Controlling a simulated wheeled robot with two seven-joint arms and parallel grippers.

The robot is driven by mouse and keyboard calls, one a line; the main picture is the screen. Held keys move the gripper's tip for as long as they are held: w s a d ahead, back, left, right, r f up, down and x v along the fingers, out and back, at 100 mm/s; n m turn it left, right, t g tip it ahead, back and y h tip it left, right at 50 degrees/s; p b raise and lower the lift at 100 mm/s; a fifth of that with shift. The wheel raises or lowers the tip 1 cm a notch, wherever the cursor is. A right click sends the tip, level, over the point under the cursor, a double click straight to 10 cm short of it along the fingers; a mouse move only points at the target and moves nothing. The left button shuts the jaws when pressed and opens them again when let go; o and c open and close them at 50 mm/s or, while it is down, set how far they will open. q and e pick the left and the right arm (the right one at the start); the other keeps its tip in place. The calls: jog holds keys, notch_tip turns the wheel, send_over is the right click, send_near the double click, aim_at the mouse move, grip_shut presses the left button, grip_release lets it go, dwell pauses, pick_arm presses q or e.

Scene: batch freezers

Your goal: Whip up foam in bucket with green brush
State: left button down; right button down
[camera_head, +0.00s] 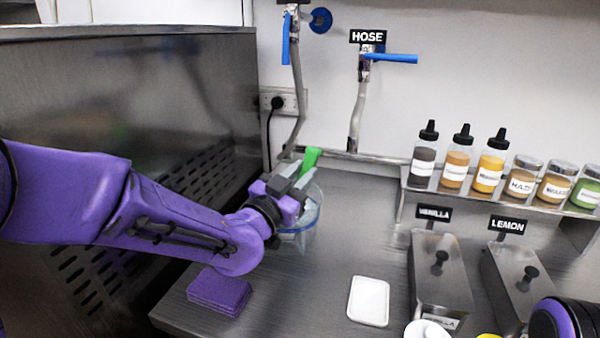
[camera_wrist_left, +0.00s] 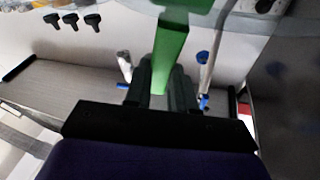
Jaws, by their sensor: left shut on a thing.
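A clear bucket (camera_head: 311,222) stands on the counter against the left end of the back wall, with whitish contents low inside. My left gripper (camera_head: 290,182) is over the bucket's opening and shut on the green brush (camera_head: 311,158). The brush's green handle also shows in the left wrist view (camera_wrist_left: 168,52), between the two dark fingers of my left gripper (camera_wrist_left: 160,85). The brush's lower end is hidden behind my gripper and the bucket. My right arm shows only in part at the lower right corner; its fingers are out of view.
Purple cloths (camera_head: 218,292) lie at the counter's front left. A white tray (camera_head: 369,301) lies in the middle. Lidded vanilla (camera_head: 440,280) and lemon (camera_head: 522,280) containers stand right. Bottles and jars line a shelf (camera_head: 480,199). A metal freezer side (camera_head: 120,100) bounds the left.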

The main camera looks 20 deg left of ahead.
aim_at(310, 156)
pick_arm(q)
jog(key=shift+f, duration=0.1)
pick_arm(e)
jog(key=shift+f, duration=0.2)
